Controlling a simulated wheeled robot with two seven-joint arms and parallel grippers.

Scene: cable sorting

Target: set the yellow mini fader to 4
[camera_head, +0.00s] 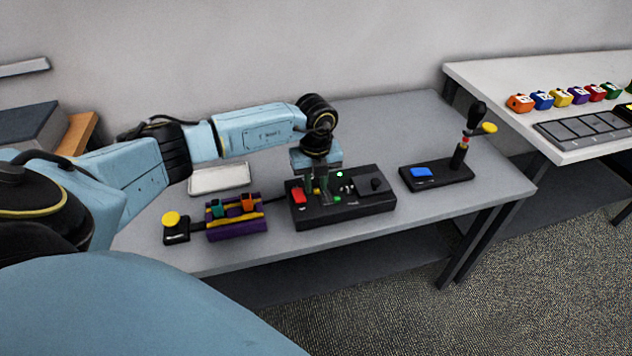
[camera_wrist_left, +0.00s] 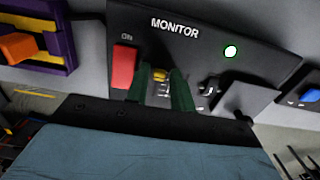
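The black monitor panel (camera_head: 372,203) stands on the grey table, and it also fills the upper part of the left wrist view (camera_wrist_left: 210,42). The yellow mini fader cap (camera_wrist_left: 160,75) shows between my left fingertips, right of the red ON switch (camera_wrist_left: 124,66). In the head view the cap (camera_head: 317,191) is a small yellow spot, partly hidden. My left gripper (camera_wrist_left: 160,84) points down at the panel with its green fingers apart, one on each side of the cap. Contact with the cap is unclear. The fader's scale is unreadable. My right gripper is out of view.
A purple and yellow holder (camera_head: 237,229) and a yellow button box (camera_head: 176,229) are left of the panel. A tray (camera_head: 219,179) lies behind. A black base with a lever (camera_head: 437,175) stands to the right. Coloured blocks (camera_head: 562,97) sit on the white table.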

